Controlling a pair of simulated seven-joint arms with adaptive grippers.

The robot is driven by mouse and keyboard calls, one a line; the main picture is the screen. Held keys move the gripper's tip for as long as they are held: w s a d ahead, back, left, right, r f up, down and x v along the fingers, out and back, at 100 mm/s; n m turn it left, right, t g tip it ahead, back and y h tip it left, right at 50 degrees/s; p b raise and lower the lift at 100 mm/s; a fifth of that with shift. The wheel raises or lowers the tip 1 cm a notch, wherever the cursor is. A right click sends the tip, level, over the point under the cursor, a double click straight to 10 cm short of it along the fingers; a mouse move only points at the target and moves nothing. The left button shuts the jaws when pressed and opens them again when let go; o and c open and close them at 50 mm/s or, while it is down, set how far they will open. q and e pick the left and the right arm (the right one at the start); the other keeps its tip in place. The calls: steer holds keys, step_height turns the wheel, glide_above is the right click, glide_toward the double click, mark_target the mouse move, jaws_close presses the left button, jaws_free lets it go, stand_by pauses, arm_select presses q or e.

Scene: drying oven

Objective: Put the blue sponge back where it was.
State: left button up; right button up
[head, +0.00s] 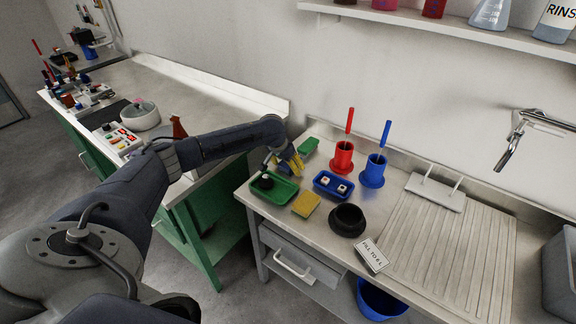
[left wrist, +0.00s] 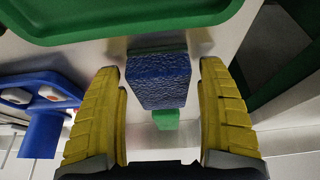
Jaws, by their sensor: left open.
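My left gripper (head: 291,161) is over the left end of the counter, open, with yellow fingers pointing down. The blue sponge (left wrist: 160,78), a rough dark-blue block, shows between the spread fingers of my left gripper (left wrist: 160,70) in the left wrist view, with a gap on each side. I cannot tell its height relative to the fingertips. In the head view my gripper and wrist mostly hide it. A green sponge (head: 308,146) lies near the wall behind my gripper; it also shows in the left wrist view (left wrist: 166,119). My right gripper is not in view.
A green tray (head: 257,197) with a dark round item lies in front of my gripper. A blue tray (head: 323,193) with white cubes, a yellow sponge (head: 306,204), a black bowl (head: 347,221), and red (head: 342,158) and blue (head: 374,172) holders stand to the right.

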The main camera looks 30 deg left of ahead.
arm_select(q)
steer(key=v, duration=1.2)
